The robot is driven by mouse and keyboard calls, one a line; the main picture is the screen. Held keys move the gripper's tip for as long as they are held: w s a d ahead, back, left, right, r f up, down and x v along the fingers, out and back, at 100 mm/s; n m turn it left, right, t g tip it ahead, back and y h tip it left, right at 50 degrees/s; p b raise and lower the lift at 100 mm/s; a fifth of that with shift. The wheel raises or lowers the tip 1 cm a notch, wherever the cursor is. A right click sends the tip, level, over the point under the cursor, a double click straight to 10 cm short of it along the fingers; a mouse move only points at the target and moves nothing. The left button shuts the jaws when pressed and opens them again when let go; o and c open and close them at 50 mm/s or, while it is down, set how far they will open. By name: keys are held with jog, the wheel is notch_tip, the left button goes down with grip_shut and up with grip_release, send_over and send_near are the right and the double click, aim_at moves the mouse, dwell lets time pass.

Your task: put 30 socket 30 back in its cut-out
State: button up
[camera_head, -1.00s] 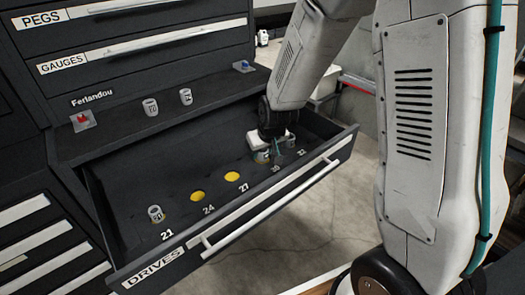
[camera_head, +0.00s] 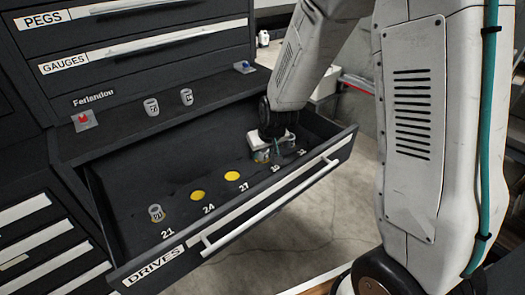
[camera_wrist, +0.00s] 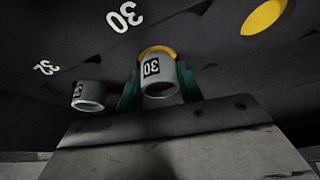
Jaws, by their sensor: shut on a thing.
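My gripper (camera_wrist: 160,88) has its teal fingers shut on the grey socket 30 (camera_wrist: 153,69), one finger on each side. In the wrist view the socket's black-on-white 30 label faces the camera. A yellow arc of the 30 cut-out (camera_wrist: 157,49) shows just behind the socket, near the printed 30. The socket covers most of that cut-out; I cannot tell how far in it is. In the head view my gripper (camera_head: 272,153) is low inside the open drawer, by the 30 mark, and mostly hides the socket.
Another grey socket (camera_wrist: 88,95) stands beside it, near the 32 mark. Cut-outs 24 (camera_head: 197,196) and 27 (camera_head: 232,176) are empty and yellow. Socket 21 (camera_head: 156,213) stands at the drawer's left. Two sockets (camera_head: 151,107) (camera_head: 186,97) stand on the ledge behind. The drawer front (camera_head: 270,195) is a raised edge.

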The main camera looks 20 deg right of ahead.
jog(key=shift+s+d+f, duration=0.1)
jog(key=shift+s+f, duration=0.55)
jog(key=shift+f, duration=0.05)
jog(key=o, duration=1)
jog(key=shift+o, duration=0.8)
jog(key=v, duration=0.2)
jog(key=w+v, duration=0.1)
jog(key=v, duration=0.4)
jog(key=shift+w+r, duration=0.1)
jog(key=shift+r, duration=0.35)
jog(key=s+d+r+g, duration=0.1)
jog(key=s+r, duration=0.4)
jog(key=s, duration=0.4)
jog(key=s+r+g, duration=0.1)
jog(key=s+r, duration=0.5)
jog(key=s, duration=0.3)
jog(key=s+d+r+m+g, duration=0.1)
jog(key=s+r, duration=0.5)
jog(key=s, duration=0.3)
jog(key=shift+s+d+g, duration=0.3)
jog(key=shift+s+d, duration=0.1)
